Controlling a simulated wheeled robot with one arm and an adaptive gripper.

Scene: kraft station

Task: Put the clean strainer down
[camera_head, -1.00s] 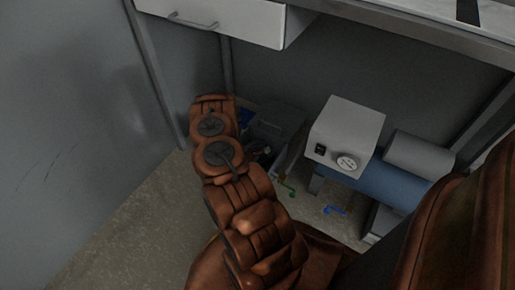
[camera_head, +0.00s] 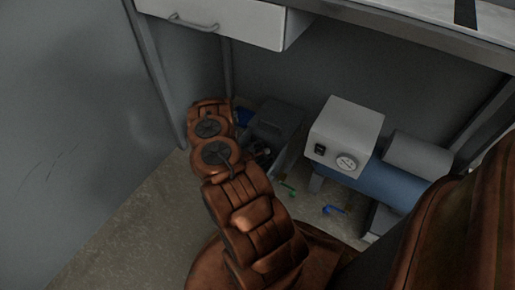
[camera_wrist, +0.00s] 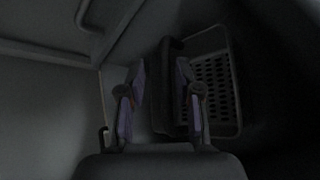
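In the wrist view my gripper (camera_wrist: 158,100) has its two fingers well apart, with a gap between them. A dark grey object with a rounded rim and a grid of holes (camera_wrist: 215,85) lies just right of the right finger; it looks like the strainer, but the view is too dark to be sure. Its dark left edge (camera_wrist: 166,60) reaches behind the right finger, and I see no finger pair closed on it. In the head view my arm hides the gripper, and no strainer can be made out.
Under the bench a grey box (camera_head: 276,119) stands left of a white unit with a dial (camera_head: 345,130) on a blue tank (camera_head: 375,182). A green item (camera_head: 288,188) and a blue item (camera_head: 334,209) lie on the floor. A drawer (camera_head: 225,22) hangs above; a grey wall (camera_head: 70,130) is at left.

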